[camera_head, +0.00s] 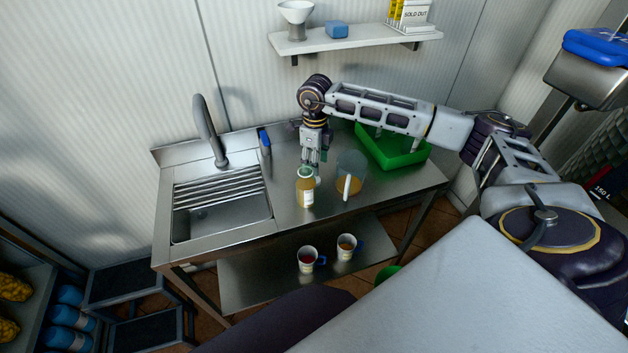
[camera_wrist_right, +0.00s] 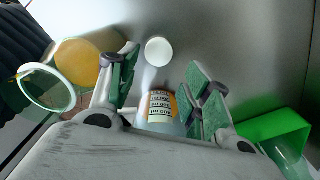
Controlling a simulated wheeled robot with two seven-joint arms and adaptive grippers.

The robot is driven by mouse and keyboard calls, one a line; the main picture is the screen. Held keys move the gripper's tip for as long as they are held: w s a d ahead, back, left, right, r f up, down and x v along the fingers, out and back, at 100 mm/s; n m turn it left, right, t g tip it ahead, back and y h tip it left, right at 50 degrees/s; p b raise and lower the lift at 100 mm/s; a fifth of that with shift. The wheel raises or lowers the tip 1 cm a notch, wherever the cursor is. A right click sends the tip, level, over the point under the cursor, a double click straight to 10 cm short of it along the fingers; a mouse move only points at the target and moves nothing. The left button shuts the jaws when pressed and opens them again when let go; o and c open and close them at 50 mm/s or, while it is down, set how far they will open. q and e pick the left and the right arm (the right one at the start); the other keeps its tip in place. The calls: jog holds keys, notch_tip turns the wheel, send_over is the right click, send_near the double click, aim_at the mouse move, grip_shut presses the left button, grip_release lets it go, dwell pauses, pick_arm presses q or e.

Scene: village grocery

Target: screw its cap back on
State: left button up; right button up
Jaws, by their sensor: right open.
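An uncapped bottle (camera_head: 305,192) with orange-tan contents and a pale green neck stands on the steel counter. A round white cap (camera_wrist_right: 158,51) lies on the counter, ahead of my fingers. My right gripper (camera_head: 311,168) points down just behind the bottle's mouth, open. Its green-padded fingers are spread in the wrist view (camera_wrist_right: 165,82). My left gripper is out of view.
A jug (camera_head: 352,164) with orange liquid stands right of the bottle. A green crate (camera_head: 416,158) is behind it. The sink (camera_head: 215,218) with its tall faucet is at left. Two mugs stand on the lower shelf (camera_head: 260,285). Counter between sink and bottle is mostly clear.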

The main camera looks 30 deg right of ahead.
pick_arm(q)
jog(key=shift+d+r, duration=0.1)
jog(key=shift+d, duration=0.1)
pick_arm(e)
jog(key=shift+f, duration=0.9)
jog(key=shift+f, duration=0.15)
jog(key=shift+a+f+p, duration=0.15)
jog(key=shift+f+p, duration=0.15)
jog(key=shift+f, duration=0.3)
notch_tip(320, 180, down, 3)
jog(key=shift+r, duration=0.1)
jog(key=shift+f+p, duration=0.3)
jog(key=shift+f, duration=0.15)
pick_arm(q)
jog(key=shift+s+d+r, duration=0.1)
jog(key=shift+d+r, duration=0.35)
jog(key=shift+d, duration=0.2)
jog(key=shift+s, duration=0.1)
pick_arm(e)
jog(key=c, duration=0.4)
